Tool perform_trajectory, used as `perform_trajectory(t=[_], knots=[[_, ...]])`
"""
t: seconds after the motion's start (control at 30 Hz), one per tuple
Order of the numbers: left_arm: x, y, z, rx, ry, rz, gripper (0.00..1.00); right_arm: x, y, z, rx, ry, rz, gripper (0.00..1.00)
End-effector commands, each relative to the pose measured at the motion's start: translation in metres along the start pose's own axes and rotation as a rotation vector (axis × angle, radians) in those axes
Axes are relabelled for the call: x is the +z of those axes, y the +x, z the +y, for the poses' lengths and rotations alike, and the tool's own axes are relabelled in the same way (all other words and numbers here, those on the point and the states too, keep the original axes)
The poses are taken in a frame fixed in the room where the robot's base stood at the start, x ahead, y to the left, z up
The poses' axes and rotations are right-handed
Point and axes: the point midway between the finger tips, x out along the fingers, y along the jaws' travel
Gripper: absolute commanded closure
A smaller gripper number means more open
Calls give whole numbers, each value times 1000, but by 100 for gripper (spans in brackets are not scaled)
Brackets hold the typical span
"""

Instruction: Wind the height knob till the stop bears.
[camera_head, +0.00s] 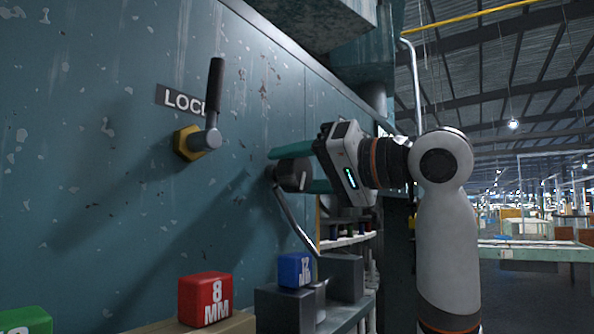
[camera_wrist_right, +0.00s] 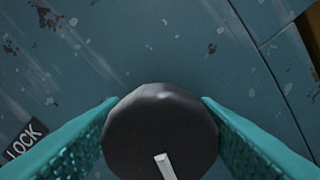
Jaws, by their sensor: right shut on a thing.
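The height knob (camera_head: 292,174) is a round black knob on the teal machine panel, right of the lock lever. My right gripper (camera_head: 290,170) comes in from the right and is shut on it, with teal fingers on either side. In the right wrist view the knob (camera_wrist_right: 160,130) sits between both fingers, and a white pointer mark on its face points toward the bottom of the picture. The stop cannot be made out for certain. My left gripper is not in view.
A lock lever (camera_head: 212,105) with a black grip stands up from a brass hex nut (camera_head: 187,143), beside a LOCK label (camera_head: 178,98). A thin bent metal rod (camera_head: 295,218) hangs below the knob. A red 8 MM block (camera_head: 205,298) and blue 12 MM block (camera_head: 295,269) sit below.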

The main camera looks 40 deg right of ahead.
Motion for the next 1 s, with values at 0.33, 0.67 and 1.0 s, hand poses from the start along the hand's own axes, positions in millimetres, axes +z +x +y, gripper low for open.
perform_trajectory(t=[0.33,0.67,1.0], knots=[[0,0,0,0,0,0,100,1,0,0,1,-1,-3,25],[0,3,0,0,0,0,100,0,-6,0,1,-2,-3,25],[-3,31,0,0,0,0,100,-2,-70,-2,4,-3,-8,25]])
